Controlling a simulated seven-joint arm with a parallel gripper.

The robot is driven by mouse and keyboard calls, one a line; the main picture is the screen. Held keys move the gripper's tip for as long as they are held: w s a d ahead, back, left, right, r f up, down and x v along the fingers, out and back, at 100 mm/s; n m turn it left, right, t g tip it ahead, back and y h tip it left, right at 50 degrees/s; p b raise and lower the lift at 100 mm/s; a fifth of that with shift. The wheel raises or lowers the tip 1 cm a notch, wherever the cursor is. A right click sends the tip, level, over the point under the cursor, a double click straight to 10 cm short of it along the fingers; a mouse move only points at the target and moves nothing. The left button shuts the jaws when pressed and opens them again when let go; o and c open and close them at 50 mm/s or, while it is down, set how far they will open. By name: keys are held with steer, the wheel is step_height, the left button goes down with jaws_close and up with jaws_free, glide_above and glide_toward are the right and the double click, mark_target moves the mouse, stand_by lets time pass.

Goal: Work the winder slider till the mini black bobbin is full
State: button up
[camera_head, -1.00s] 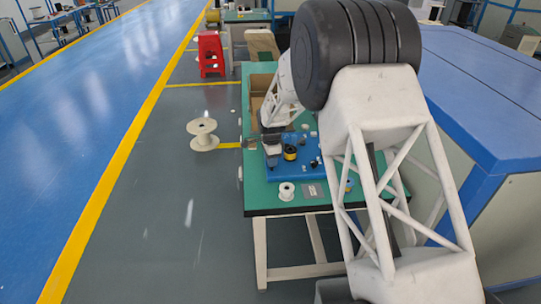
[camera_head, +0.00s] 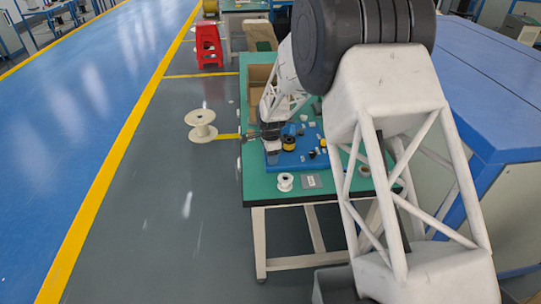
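The winder stands on a blue base plate (camera_head: 276,161) on the green table. A small black bobbin with a yellow band (camera_head: 289,143) sits upright on the plate. A blue part (camera_head: 289,129) stands just behind it. Several small dark and grey parts lie to the right; I cannot tell which is the slider. My gripper (camera_head: 268,138) is at the left rear of the plate, left of the black bobbin. It is small and dark here, and I cannot see whether its fingers are open. How full the bobbin is does not show clearly.
A large cream spool (camera_head: 201,125) is left of the green table (camera_head: 262,190). A brown box (camera_head: 259,78) is at the back. My arm covers the table's right side.

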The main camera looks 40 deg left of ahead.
steer(key=shift+r, duration=3.9)
